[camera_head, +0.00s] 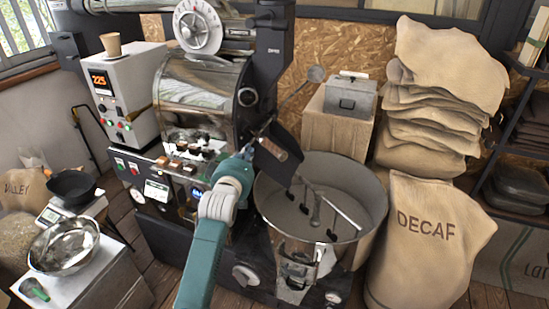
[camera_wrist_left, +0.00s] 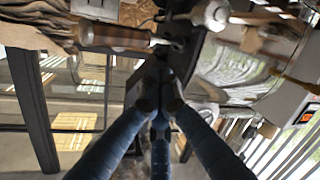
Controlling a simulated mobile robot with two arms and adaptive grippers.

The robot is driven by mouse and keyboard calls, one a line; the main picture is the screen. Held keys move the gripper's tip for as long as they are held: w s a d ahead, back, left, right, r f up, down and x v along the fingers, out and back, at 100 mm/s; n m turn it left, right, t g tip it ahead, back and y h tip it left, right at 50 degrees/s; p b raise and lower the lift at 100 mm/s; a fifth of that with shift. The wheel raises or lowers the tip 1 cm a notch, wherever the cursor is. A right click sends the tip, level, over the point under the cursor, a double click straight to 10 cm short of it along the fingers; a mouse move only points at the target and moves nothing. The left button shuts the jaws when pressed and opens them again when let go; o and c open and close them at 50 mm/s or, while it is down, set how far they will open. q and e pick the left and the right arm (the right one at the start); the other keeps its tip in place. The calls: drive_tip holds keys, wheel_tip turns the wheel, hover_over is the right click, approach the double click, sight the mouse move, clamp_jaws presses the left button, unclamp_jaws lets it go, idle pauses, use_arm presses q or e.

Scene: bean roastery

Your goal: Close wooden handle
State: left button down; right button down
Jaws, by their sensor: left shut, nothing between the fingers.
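The wooden handle (camera_head: 272,149) is a short brown grip on the front of the roaster, above the left rim of the round cooling bin. It lies tilted, next to a dark flap or chute. In the left wrist view the brown handle (camera_wrist_left: 115,37) with a metal end shows at upper left. My left gripper (camera_head: 255,143) is at the roaster front, just left of the handle in the head view. In the wrist view its fingers (camera_wrist_left: 163,92) are together and empty, apart from the handle. My right gripper is not in view.
The cooling bin (camera_head: 345,185) with stirring arms stands right of my left arm. The roaster drum (camera_head: 205,95) and control panel (camera_head: 157,190) are behind and left. A metal tryer or knob (camera_head: 316,74) sticks out above. Coffee sacks (camera_head: 425,240) crowd the right.

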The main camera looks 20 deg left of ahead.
sight(272, 148)
use_arm(q)
drive_tip(key=s+r+m+t+h, duration=0.2)
drive_tip(key=s+r+m+t, duration=0.2)
drive_tip(key=m, duration=1.3)
drive_tip(key=s+d+f+m+g+h, duration=0.4)
drive_tip(key=d+f+m+h, duration=0.45)
drive_tip(key=m, duration=0.75)
drive_tip(key=w+d+b, duration=0.1)
drive_tip(key=w, duration=0.9)
drive_tip(key=shift+r+t+y+b, duration=0.3)
drive_tip(key=shift+r+y, duration=0.1)
drive_tip(key=shift+y, duration=0.05)
drive_tip(key=shift+d, duration=0.1)
